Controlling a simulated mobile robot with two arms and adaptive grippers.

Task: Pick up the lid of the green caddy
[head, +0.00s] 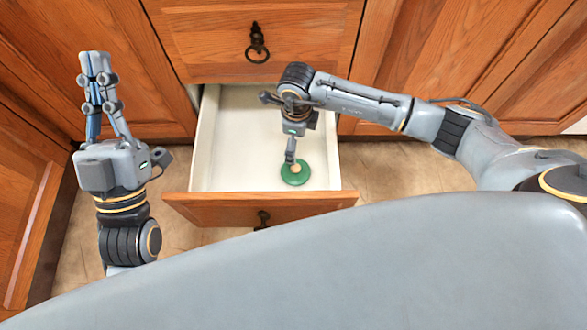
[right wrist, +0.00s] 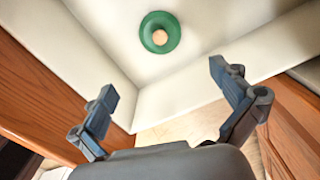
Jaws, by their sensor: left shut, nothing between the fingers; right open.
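The green lid (head: 295,173) is round with a pale wooden knob, and it lies on the white floor of the open drawer (head: 228,150) near its front. In the right wrist view the lid (right wrist: 159,33) shows whole at the top, beyond the fingertips. My right gripper (right wrist: 160,85) is open with nothing between its fingers, pointing down over the drawer and apart from the lid. In the head view my right gripper (head: 291,150) is seen above the lid. My left gripper (head: 95,55) is shut and empty, pointing up at the far left outside the drawer. No caddy body shows.
The drawer's wooden front (head: 240,209) and white side walls bound the space around the lid. A closed drawer (head: 256,40) with a dark ring pull is behind. Wooden cabinet doors stand on both sides. The rest of the drawer floor looks empty.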

